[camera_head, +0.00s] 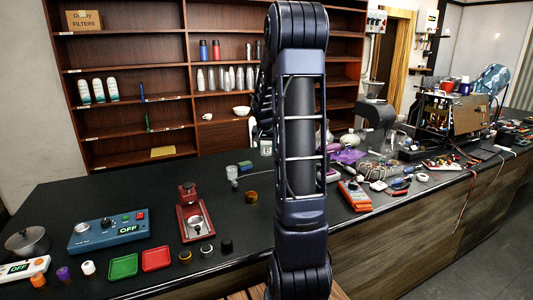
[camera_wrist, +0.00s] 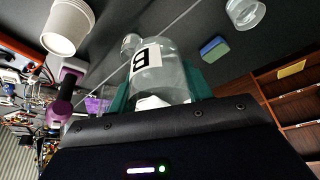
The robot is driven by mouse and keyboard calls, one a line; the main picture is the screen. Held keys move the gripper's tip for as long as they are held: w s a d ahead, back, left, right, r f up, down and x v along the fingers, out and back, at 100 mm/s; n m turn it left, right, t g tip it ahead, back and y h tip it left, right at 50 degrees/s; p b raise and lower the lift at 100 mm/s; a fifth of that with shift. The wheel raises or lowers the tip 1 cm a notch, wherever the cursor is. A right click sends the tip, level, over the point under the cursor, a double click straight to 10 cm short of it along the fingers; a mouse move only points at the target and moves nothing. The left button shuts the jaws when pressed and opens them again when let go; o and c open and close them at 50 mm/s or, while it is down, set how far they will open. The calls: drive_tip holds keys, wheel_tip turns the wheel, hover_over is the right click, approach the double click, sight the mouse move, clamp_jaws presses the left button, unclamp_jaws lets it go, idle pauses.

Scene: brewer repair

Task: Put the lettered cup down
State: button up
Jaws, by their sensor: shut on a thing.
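The lettered cup (camera_wrist: 172,78) is clear, with a black letter B on a white label. It sits between the teal fingers of my gripper (camera_wrist: 158,90), which is shut on it in the wrist view. The cup's far end points toward the dark counter (camera_wrist: 185,28); I cannot tell whether it touches the surface. In the head view my arm covers most of the gripper, and a small pale piece of the cup (camera_head: 266,147) shows just left of the arm, above the counter.
Near the cup are a blue-green sponge (camera_wrist: 213,48), a clear cup (camera_wrist: 245,12), a small clear glass (camera_wrist: 131,42) and stacked white cups (camera_wrist: 66,28). A purple-ended tool (camera_wrist: 62,105) lies beyond. Bare counter (camera_head: 120,195) shows at left in the head view.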

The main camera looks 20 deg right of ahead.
drive_tip(key=shift+r, duration=1.05)
drive_tip(key=shift+w+a, duration=0.25)
drive_tip(key=w+a+r+n+y, duration=0.1)
drive_tip(key=w+a+n, duration=0.1)
drive_tip(key=w+a, duration=0.7)
drive_tip(key=w+a+n, duration=0.2)
drive_tip(key=w+a, duration=0.5)
drive_tip(key=a, duration=0.5)
drive_tip(key=w+a+f+n+y, duration=0.1)
drive_tip(key=w+a, duration=0.2)
drive_tip(key=a, duration=1)
drive_tip(key=w+a+n+y, duration=0.1)
drive_tip(key=w+a+n, duration=0.15)
drive_tip(key=a, duration=1.05)
drive_tip(key=shift+m+t, duration=0.35)
drive_tip(key=shift+t, duration=0.05)
drive_tip(key=f, duration=1.9)
drive_tip(key=shift+a+f, duration=0.2)
drive_tip(key=shift+f, duration=0.15)
